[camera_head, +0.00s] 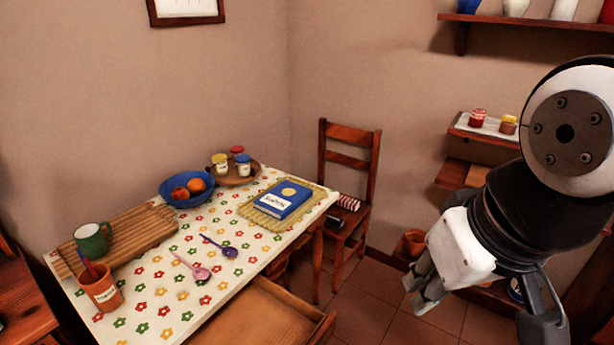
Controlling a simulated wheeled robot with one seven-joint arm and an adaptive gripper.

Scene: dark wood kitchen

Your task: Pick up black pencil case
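A small black object (336,222), which looks like the black pencil case, lies on the seat of the wooden chair (357,212) behind the table's right end. It is partly hidden by the chair's edge and the table, and its details are too small to tell. A red-and-white striped item (348,202) lies just behind it on the seat. My gripper (482,308) hangs at the right, nearer the camera and well apart from the chair.
The table with a flowered cloth (150,290) holds a blue book (283,199), a fruit bowl (187,187), jars (243,165), spoons, a green mug (92,240) and an orange cup (101,290). A drawer (262,318) stands open in front. Shelves line the right wall. Tiled floor (365,300) is clear.

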